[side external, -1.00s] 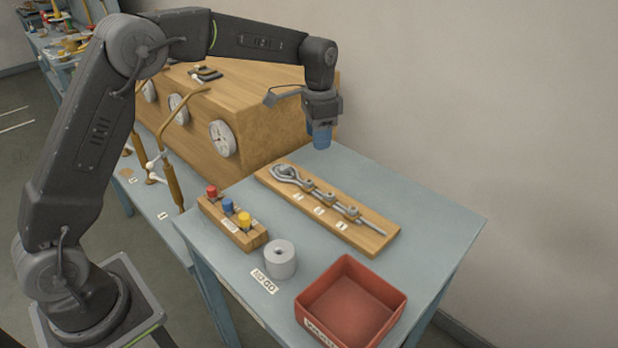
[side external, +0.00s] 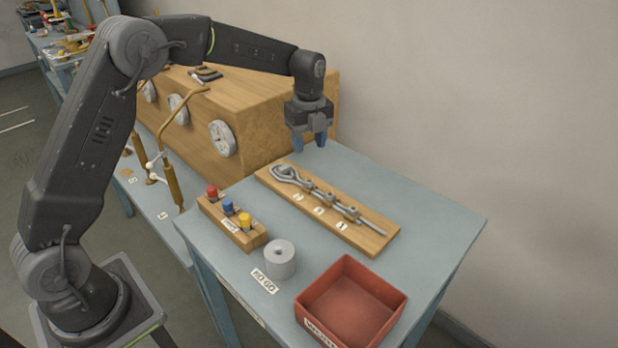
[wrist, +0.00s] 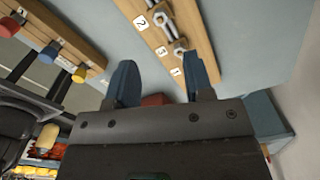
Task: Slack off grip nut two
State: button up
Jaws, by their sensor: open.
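A wooden board (side external: 375,243) lies on the pale blue table and carries a grey wire rope looped at its left end. Several grip fittings with nuts sit along the rope, beside small number labels. My gripper (side external: 308,141) is open and empty, above and behind the loop end, touching nothing. In the wrist view its blue fingers (wrist: 158,80) stand apart, with the board (wrist: 192,22) beyond them.
A wooden block (side external: 238,235) with red, blue and yellow knobs stands left of the board. A grey cylinder (side external: 280,262) and red tray (side external: 340,262) are in front. A large wooden case (side external: 270,115) with dials rises behind. The table's right side is clear.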

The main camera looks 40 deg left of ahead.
aim_at(309, 181)
notch_tip(309, 181, down, 11)
jog(key=shift+r, duration=0.1)
jog(key=shift+c, duration=0.3)
grip_shut()
dwell(0.4)
